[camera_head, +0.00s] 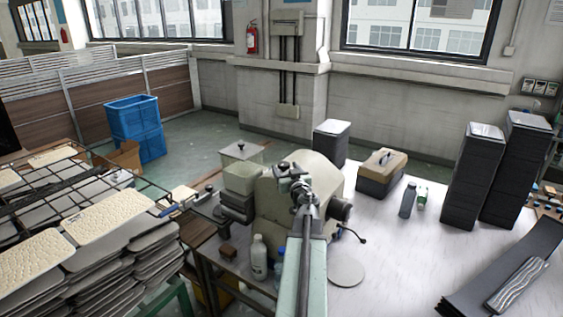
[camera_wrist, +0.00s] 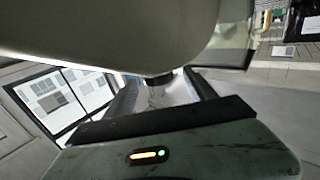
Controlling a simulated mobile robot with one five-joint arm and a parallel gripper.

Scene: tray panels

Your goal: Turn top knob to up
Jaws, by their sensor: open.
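A cream machine (camera_head: 325,180) stands on the white table. A dark round knob (camera_head: 341,209) sticks out of its right side. My arm reaches up from the bottom, and my gripper (camera_head: 303,193) is in front of the machine's upper part. In the wrist view my gripper (camera_wrist: 160,84) is open, with two dark fingers apart. The machine's pale body (camera_wrist: 110,25) fills the top of that view. A small dark knob-like part (camera_wrist: 158,79) shows at its lower edge, between the fingertips. I cannot tell whether the fingers touch it, nor which way it is turned.
A grey and tan toolbox (camera_head: 381,172), a grey bottle (camera_head: 407,200) and tall dark stacks (camera_head: 473,180) stand on the table to the right. A white bottle (camera_head: 259,257) is left of my arm. Stacked trays (camera_head: 110,215) lie at the left.

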